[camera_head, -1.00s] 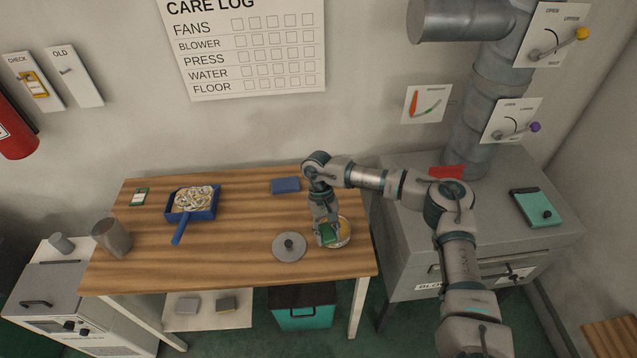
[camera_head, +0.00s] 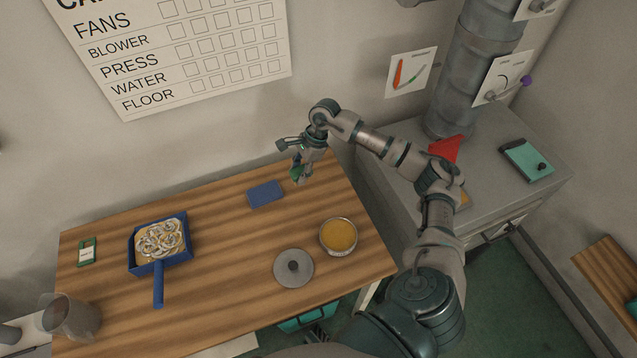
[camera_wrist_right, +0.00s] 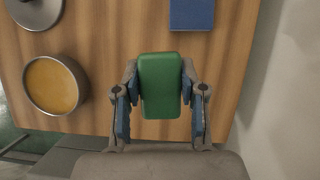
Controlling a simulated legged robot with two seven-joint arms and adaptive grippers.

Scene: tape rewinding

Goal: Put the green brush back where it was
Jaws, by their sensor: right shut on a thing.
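The green brush (camera_wrist_right: 160,85) is held between the two fingers of my right gripper (camera_wrist_right: 160,100), which is shut on it. In the head view the brush (camera_head: 297,173) shows as a small green patch at my right gripper (camera_head: 300,177), above the back right part of the wooden table (camera_head: 225,285). Only its green block shows in the wrist view; its underside is hidden. My left gripper is not in view.
A bowl of orange-yellow contents (camera_head: 339,236), a grey lid (camera_head: 293,267), a blue block (camera_head: 265,194) and a blue dustpan (camera_head: 158,285) with pale curled pieces lie on the table. A grey cabinet (camera_head: 520,205) stands to the right.

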